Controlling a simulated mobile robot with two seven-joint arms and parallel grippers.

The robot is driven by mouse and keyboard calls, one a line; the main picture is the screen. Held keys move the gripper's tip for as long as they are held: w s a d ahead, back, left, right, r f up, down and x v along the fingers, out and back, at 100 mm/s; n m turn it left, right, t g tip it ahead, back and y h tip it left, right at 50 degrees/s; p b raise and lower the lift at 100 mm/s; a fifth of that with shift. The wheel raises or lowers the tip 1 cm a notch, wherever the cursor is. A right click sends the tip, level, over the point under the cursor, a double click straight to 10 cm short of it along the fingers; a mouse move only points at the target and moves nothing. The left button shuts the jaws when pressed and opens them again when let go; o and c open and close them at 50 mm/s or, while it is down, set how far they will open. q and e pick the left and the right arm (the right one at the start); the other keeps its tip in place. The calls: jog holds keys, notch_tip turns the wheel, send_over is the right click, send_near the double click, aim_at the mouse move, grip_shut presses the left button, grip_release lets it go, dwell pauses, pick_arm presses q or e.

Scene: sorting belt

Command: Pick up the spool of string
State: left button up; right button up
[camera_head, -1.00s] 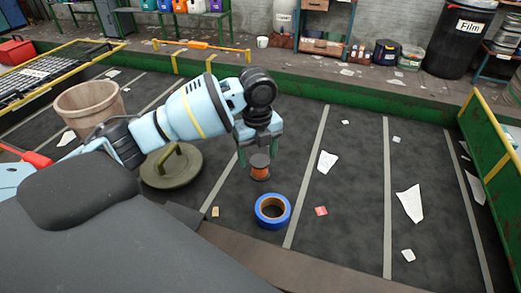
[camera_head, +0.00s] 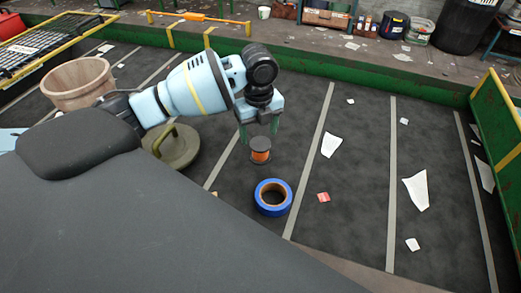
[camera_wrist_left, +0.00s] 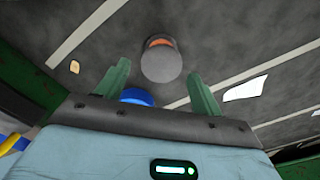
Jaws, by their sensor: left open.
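The spool of string (camera_head: 260,154), orange thread between dark grey flanges, stands upright on the dark belt in the head view. My left gripper (camera_head: 259,137) is open, its green fingers pointing down just over the spool. In the left wrist view the spool (camera_wrist_left: 161,66) shows round grey end first, between and slightly beyond the spread fingertips of the gripper (camera_wrist_left: 158,70). I cannot tell whether the fingers reach down beside it. My right gripper is not in view.
A blue tape roll (camera_head: 272,184) lies just nearer than the spool. A round olive lid with a handle (camera_head: 183,155) and a tan bucket (camera_head: 75,88) are to the left. Paper scraps (camera_head: 416,190) lie to the right. A green wall (camera_head: 390,82) edges the belt's far side.

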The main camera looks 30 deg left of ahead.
aim_at(260, 143)
pick_arm(q)
jog(key=f, duration=0.5)
jog(key=shift+d, duration=0.2)
jog(key=c, duration=0.8)
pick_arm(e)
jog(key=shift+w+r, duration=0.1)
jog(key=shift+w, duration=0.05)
pick_arm(q)
jog(key=shift+w+r, duration=0.1)
jog(key=shift+r, duration=0.4)
jog(key=r, duration=0.2)
jog(key=shift+s+a+r, duration=0.2)
jog(key=shift+s+r, duration=0.1)
jog(key=shift+s, duration=0.1)
jog(key=s+a, duration=0.3)
jog(key=s, duration=0.4)
jog(key=s+a+r, duration=0.1)
jog(key=s+a, duration=0.2)
jog(key=s, duration=0.4)
jog(key=shift+r, duration=0.2)
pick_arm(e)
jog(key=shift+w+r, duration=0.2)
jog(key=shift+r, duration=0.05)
